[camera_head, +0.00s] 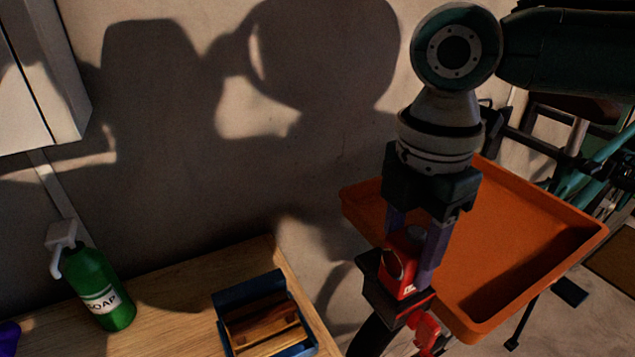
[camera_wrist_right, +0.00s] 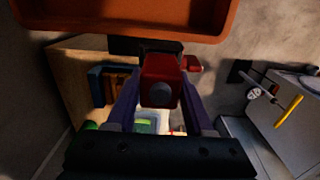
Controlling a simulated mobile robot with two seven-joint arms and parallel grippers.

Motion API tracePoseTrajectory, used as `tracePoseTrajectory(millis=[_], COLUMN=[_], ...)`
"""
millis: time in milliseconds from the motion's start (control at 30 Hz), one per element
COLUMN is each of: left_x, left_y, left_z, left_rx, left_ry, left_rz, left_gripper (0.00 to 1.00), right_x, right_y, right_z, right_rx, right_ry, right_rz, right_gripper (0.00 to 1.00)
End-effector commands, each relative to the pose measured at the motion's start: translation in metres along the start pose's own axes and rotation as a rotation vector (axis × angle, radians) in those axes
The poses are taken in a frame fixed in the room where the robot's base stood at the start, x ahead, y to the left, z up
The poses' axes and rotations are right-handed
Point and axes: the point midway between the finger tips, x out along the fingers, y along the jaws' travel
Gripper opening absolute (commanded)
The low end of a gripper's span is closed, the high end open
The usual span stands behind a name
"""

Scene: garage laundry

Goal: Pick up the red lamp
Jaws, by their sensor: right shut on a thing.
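The red lamp (camera_head: 403,262) is held between the fingers of my right gripper (camera_head: 418,250), in front of the orange tray's left side in the head view. The lamp has a boxy red body with a round dark part, and a dark piece sits around its lower part. In the right wrist view the lamp (camera_wrist_right: 160,82) sits between the two purple fingers of the right gripper (camera_wrist_right: 160,100), which are shut on it. The lamp appears above the floor, clear of the wooden table. My left gripper is not in view.
An orange tray (camera_head: 592,243) stands at the right. A wooden table (camera_head: 180,290) at lower left carries a green soap bottle (camera_head: 103,290) and a blue box (camera_head: 245,292) with wooden pieces. A white cabinet (camera_head: 40,75) hangs at upper left. A bicycle (camera_head: 603,160) stands far right.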

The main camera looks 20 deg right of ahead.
Motion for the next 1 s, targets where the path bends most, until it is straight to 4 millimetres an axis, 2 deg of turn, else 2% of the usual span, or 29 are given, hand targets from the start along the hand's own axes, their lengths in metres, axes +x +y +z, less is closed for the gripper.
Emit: tracePoseTrajectory(millis=[33,300,633,767,867,1000], left_x=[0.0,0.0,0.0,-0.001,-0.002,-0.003], left_y=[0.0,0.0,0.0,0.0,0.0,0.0], left_z=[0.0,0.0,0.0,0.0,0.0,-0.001], left_rx=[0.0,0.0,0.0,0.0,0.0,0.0], left_ry=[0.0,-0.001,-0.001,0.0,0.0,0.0], left_rz=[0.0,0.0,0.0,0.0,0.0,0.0], left_gripper=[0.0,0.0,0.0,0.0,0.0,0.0], right_x=[0.0,0.0,-0.001,-0.008,-0.019,-0.047], right_y=[0.0,0.0,0.0,0.001,0.001,0.002], right_z=[0.0,0.0,0.0,0.0,0.0,0.0], right_rx=[0.0,0.0,0.0,0.001,0.0,-0.001], right_ry=[0.0,0.0,0.0,0.001,0.001,0.002], right_rz=[0.0,0.0,0.001,0.003,0.004,0.006], right_gripper=[0.29,0.0,0.0,0.0,0.0,0.0])
